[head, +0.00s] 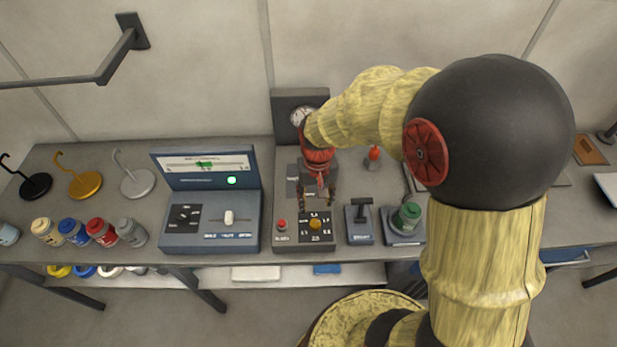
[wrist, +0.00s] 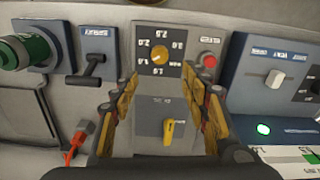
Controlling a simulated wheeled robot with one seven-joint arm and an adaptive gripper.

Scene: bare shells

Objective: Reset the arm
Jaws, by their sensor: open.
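My gripper (head: 318,190) hangs over the middle control panel (head: 284,239) in the head view, pointing down. In the wrist view my gripper (wrist: 173,95) has its two fingers apart, with nothing between the tips. Beyond the fingertips is a yellow knob (wrist: 160,57) on a black numbered dial. Between the fingers, nearer the camera, a yellow switch (wrist: 169,128) shows on a grey plate. A red button (wrist: 209,60) sits beside the dial. My arm hides part of the bench at the right in the head view.
A blue-grey console (head: 210,237) with a slider and lit green lamp stands left of the panel. Several jars (head: 103,232) and hook stands (head: 137,182) fill the left bench. A gauge (head: 300,115) stands behind.

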